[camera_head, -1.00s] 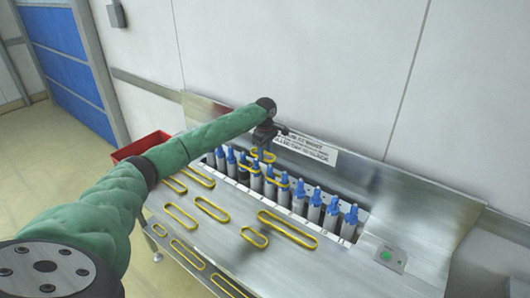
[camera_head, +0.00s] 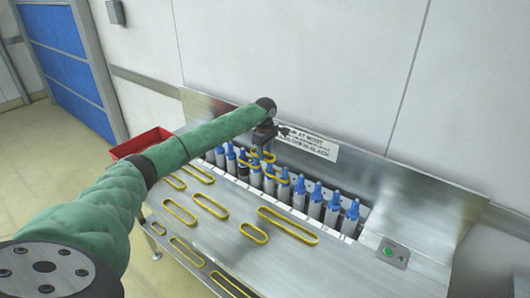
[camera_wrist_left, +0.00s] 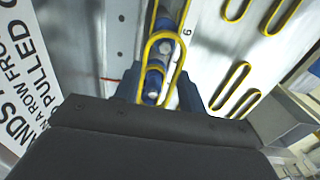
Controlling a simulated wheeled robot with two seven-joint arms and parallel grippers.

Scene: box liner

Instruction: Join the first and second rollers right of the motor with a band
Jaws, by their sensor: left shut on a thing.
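My left gripper (camera_head: 264,143) is above the left half of the roller row. It is shut on a yellow band (camera_head: 263,155), which hangs below the fingers and also shows in the left wrist view (camera_wrist_left: 177,62). Blue-topped white rollers (camera_head: 317,202) stand in a row in a slot. In the wrist view, blue roller tops (camera_wrist_left: 152,84) show through the held band's loop; I cannot tell whether it rests around them. Another yellow band (camera_head: 276,180) lies around rollers just to the right. The motor cannot be made out clearly near the arm. My right gripper is out of view.
Several loose yellow bands (camera_head: 289,226) lie on the sloping metal panel (camera_head: 330,265). A red bin (camera_head: 141,142) stands at the left. A green button (camera_head: 388,252) is at the right. A printed sign (camera_head: 314,145) is on the back plate behind the gripper.

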